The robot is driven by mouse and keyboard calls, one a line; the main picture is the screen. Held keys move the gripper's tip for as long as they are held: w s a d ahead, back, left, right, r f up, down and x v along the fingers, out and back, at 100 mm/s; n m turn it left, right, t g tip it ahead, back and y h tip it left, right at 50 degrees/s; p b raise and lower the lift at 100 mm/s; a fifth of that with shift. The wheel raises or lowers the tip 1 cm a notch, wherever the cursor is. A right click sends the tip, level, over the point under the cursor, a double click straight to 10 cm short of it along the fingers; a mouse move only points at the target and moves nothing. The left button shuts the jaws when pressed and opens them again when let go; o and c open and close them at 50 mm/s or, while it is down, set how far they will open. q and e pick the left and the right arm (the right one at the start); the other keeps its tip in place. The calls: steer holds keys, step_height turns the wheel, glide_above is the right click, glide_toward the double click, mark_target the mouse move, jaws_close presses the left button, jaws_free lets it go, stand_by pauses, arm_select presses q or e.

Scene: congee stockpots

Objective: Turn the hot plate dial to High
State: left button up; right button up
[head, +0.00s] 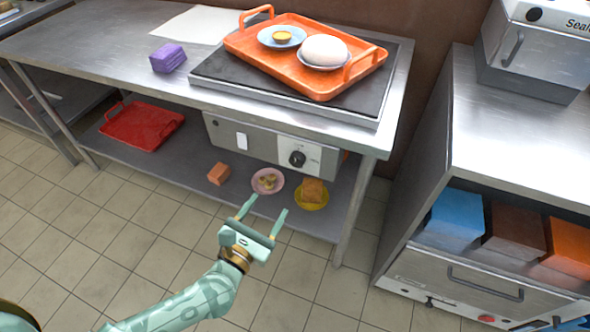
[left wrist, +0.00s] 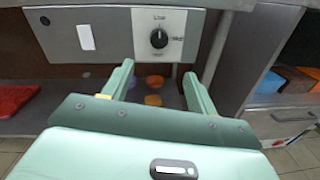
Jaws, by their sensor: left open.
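The hot plate's black dial (head: 297,158) sits on the grey control panel (head: 262,146) under the front edge of the steel counter. It also shows in the left wrist view as a black knob (left wrist: 159,39) with a light pointer line, with small labels around it that are hard to read. The hot plate's dark top (head: 240,76) carries an orange tray. My left gripper (head: 264,211) is open and empty, in front of and below the dial, not touching it. In the left wrist view its two fingers (left wrist: 160,82) point toward the panel, apart. My right gripper is not in view.
The orange tray (head: 253,57) holds two dishes. A purple block (head: 168,57) lies on the counter. The lower shelf holds a red tray (head: 142,126), an orange block (head: 219,174), a pink plate (head: 276,188) and a yellow plate (head: 319,201). A steel cabinet (head: 500,140) stands at right.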

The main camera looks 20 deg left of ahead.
mark_target(295, 163)
arm_select(q)
steer(key=w, duration=0.4)
steer(key=w+b, duration=0.1)
steer(key=w, duration=0.3)
steer(key=w+d, duration=0.1)
steer(key=w, duration=0.4)
steer(key=shift+f+b, duration=0.1)
steer(key=shift+b, duration=0.3)
steer(key=shift+w, duration=0.5)
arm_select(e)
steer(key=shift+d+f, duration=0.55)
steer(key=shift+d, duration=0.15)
arm_select(q)
steer(key=c, duration=1)
steer(key=shift+d, duration=0.1)
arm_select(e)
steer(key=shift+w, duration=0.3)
